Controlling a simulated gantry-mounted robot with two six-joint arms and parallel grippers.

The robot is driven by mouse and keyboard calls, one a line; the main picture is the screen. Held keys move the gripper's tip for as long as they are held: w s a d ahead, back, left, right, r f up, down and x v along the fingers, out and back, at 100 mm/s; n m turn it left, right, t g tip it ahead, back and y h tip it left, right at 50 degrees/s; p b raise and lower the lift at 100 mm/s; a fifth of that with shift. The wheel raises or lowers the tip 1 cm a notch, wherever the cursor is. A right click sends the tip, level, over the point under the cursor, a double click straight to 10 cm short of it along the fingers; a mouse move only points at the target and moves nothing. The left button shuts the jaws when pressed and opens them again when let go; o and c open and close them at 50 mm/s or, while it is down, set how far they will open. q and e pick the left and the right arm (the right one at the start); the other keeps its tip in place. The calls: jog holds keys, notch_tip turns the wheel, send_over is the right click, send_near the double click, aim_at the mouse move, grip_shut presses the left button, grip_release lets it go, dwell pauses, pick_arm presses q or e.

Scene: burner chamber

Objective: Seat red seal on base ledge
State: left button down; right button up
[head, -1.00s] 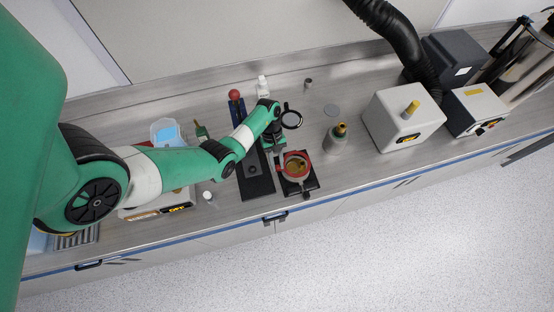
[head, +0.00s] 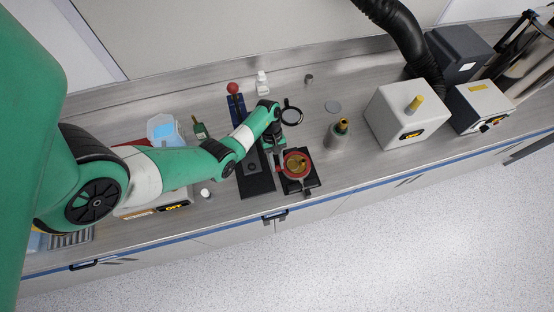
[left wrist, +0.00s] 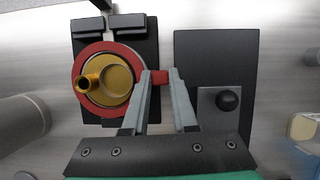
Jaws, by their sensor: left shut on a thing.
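The red seal (left wrist: 78,72) is a flat ring with a small tab at its side. In the left wrist view it surrounds the brass burner base (left wrist: 113,82), which has a short side tube. My left gripper (left wrist: 161,77) is shut on the seal's red tab. In the head view the red seal (head: 287,155) shows around the brass base (head: 297,163), beside my left gripper (head: 281,150). I cannot tell whether the ring touches the ledge. My right gripper is not in view.
The base stands on a black stand (head: 312,182). A black plate (head: 256,183) with a knob lies beside it.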

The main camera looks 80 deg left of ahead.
pick_arm(q)
jog(key=shift+f+b, duration=0.55)
jog(key=shift+f, duration=0.2)
jog(key=c, duration=0.6)
grip_release()
jog(key=shift+r, duration=0.1)
jog(key=p+v, duration=0.2)
jog(key=v, duration=0.9)
jog(key=shift+a+r+p, duration=0.1)
jog(key=shift+r+p, duration=0.25)
